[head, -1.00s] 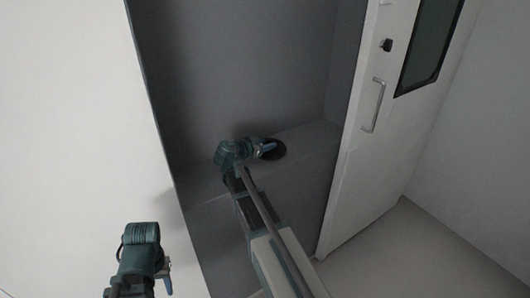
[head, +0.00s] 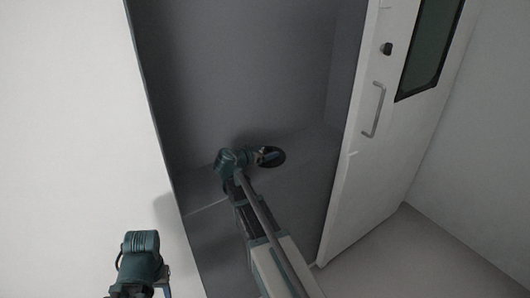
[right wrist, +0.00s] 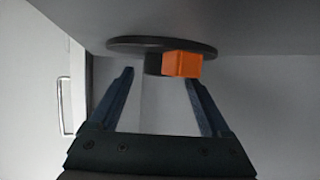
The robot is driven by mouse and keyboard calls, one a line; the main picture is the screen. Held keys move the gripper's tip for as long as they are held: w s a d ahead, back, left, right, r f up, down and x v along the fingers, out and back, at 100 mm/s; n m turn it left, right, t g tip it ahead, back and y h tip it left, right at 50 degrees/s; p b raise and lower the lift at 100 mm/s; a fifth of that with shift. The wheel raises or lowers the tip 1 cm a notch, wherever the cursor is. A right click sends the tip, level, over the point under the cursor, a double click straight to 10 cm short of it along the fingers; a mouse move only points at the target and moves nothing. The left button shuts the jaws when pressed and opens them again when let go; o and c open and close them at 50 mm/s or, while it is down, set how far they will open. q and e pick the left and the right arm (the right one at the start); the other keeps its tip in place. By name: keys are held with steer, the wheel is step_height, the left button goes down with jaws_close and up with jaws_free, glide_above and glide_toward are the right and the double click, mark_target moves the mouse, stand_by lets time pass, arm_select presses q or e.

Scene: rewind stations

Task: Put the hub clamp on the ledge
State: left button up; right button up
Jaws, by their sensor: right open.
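The hub clamp appears to be the dark round disc with an orange block (right wrist: 182,65) and a dark part beside it, in the right wrist view. It rests against the grey ledge (right wrist: 245,22), which fills the top of that picture, seemingly inverted. In the head view the dark disc (head: 277,160) lies on the ledge (head: 312,147) inside the grey recess. My right gripper (head: 266,155) is over the disc. In the right wrist view its fingers (right wrist: 160,78) are open, with the orange block beyond the tips, nearer the right finger. My left gripper (head: 166,284) is at the lower left, its jaws unclear.
A white door (head: 365,150) with a metal handle (head: 374,110) and a dark window stands open right of the recess. A white wall panel (head: 75,130) bounds it on the left. The ledge surface around the disc looks bare.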

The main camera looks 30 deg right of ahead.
steer(key=p+v, duration=0.4)
steer(key=v, duration=0.6)
steer(key=shift+s+a+r, duration=0.1)
steer(key=shift+r, duration=0.2)
steer(key=shift+v, duration=0.8)
arm_select(q)
step_height(320, 180, up, 5)
steer(key=shift+f, duration=0.1)
arm_select(e)
steer(key=shift+f, duration=0.1)
